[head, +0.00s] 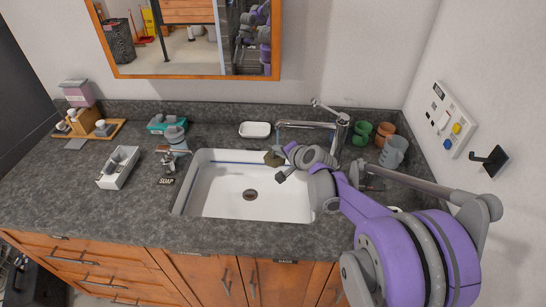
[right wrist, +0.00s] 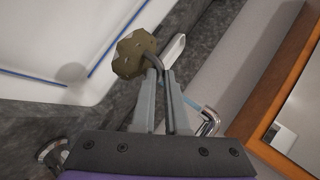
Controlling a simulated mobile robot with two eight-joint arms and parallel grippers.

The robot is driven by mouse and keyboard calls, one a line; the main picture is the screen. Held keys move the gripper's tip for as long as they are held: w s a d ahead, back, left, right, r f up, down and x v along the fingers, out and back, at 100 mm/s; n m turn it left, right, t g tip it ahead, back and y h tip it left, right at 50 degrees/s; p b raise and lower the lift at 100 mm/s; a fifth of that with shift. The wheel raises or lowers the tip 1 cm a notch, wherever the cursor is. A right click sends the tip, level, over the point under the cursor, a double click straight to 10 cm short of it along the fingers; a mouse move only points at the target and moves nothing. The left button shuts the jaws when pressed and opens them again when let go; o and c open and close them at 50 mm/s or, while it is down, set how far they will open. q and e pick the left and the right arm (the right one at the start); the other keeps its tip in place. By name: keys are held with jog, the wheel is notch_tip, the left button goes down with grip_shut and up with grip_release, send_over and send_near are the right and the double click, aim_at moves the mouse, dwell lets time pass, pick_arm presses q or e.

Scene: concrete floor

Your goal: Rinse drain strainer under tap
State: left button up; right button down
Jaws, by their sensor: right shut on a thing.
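The drain strainer is a flat olive-brown piece with a lobed edge and a dark bent stem. It shows over the back of the sink in the head view (head: 273,158) and ahead of the fingers in the right wrist view (right wrist: 132,56). My right gripper (right wrist: 160,82) is shut on its stem; the gripper also shows in the head view (head: 283,171). The chrome tap (head: 335,126) stands behind the white sink (head: 228,205), its spout near the strainer. I cannot tell whether water runs. My left gripper is not in view.
A soap dish (head: 255,130) lies behind the sink. Green (head: 362,134), brown (head: 383,134) and grey-blue (head: 393,152) cups stand right of the tap. A soap dispenser (head: 168,160) and white holder (head: 119,168) stand left. The front left counter is clear.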

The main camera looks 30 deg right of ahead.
jog(key=shift+s+d, duration=0.1)
jog(key=shift+d, duration=0.15)
jog(key=shift+a, duration=0.2)
jog(key=shift+w+a, duration=0.25)
jog(key=shift+a, duration=0.15)
jog(key=shift+d, duration=0.15)
jog(key=shift+s+d, duration=0.25)
jog(key=shift+d, duration=0.15)
jog(key=shift+a, duration=0.15)
jog(key=shift+w+a, duration=0.25)
jog(key=shift+a, duration=0.15)
